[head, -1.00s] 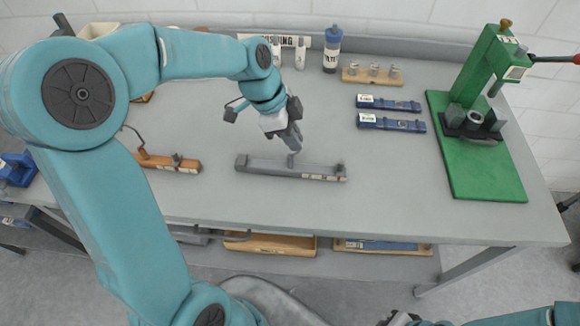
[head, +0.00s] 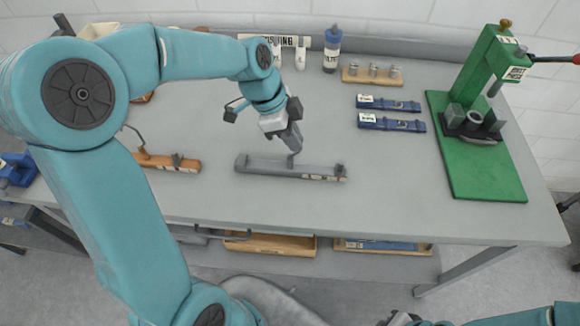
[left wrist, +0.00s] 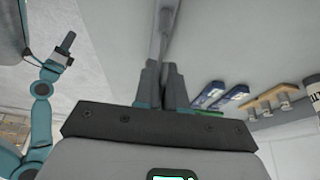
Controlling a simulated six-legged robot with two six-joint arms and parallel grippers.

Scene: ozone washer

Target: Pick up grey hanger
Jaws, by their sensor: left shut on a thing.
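The grey hanger (head: 265,167) is a long bar with small end blocks and a thin upright hook at its middle. It lies level at the middle of the table in the head view, and I cannot tell whether it touches the top. My left gripper (head: 292,143) is above its middle, shut on the hook. In the left wrist view the two fingers (left wrist: 160,80) are close together, with part of the grey hanger (left wrist: 162,20) beyond them. My right gripper (left wrist: 66,48) shows small at the left there, and its jaws are unclear.
An orange hanger (head: 170,162) lies to the left. Two blue hangers (head: 390,124) and a green press (head: 490,165) stand to the right. A wooden holder (head: 372,75) and bottles (head: 332,48) are at the back. The table's front strip is clear.

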